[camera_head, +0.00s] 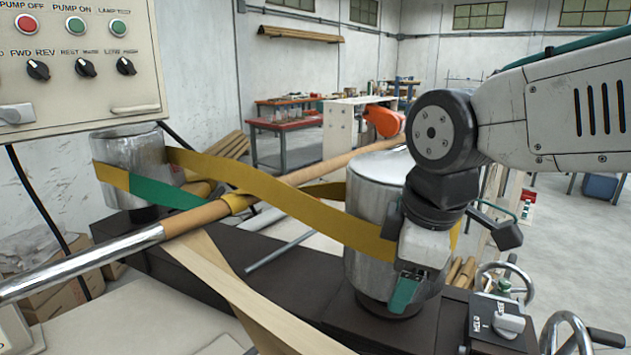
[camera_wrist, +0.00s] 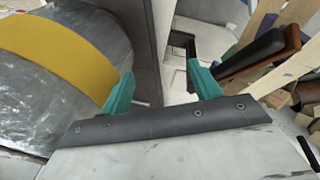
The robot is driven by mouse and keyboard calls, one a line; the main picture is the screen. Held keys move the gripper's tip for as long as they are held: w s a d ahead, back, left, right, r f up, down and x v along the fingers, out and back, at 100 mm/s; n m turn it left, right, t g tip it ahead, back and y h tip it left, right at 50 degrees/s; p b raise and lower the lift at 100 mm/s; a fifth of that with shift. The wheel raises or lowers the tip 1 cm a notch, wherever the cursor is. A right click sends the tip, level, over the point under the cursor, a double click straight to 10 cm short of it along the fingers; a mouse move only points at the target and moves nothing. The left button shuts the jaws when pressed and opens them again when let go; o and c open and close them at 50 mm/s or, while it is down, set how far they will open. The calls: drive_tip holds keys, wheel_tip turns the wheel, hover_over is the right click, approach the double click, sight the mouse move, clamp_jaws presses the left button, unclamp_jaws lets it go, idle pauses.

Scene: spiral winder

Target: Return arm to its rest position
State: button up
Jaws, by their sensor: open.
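My gripper (camera_head: 405,290) hangs at the end of my white arm, in front of the right metal drum (camera_head: 370,205) of the winder. In the wrist view its two teal fingers (camera_wrist: 163,92) are spread apart with nothing between them. The same drum fills the left of the wrist view (camera_wrist: 40,95), with the yellow belt (camera_wrist: 65,45) around it. In the head view the belt (camera_head: 265,190) runs from the left drum (camera_head: 135,155) to the right one, crossing the tube on the long bar. My arm hides part of the right drum.
A control panel (camera_head: 75,65) with knobs stands at upper left. A long metal bar (camera_head: 80,265) slants across the winder. Handwheels (camera_head: 505,285) and a lever switch (camera_head: 508,322) sit at lower right. A red workbench (camera_head: 285,125) stands behind; open floor (camera_head: 570,240) lies at right.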

drive_tip(key=s+d+m+t+h, duration=0.1)
drive_tip(key=s+d+m+t, duration=0.25)
drive_tip(key=d+m, duration=1.15)
drive_tip(key=s+f+g, duration=0.4)
drive_tip(key=s, duration=0.4)
drive_tip(key=shift+g, duration=0.35)
drive_tip(key=shift+w+f, duration=0.1)
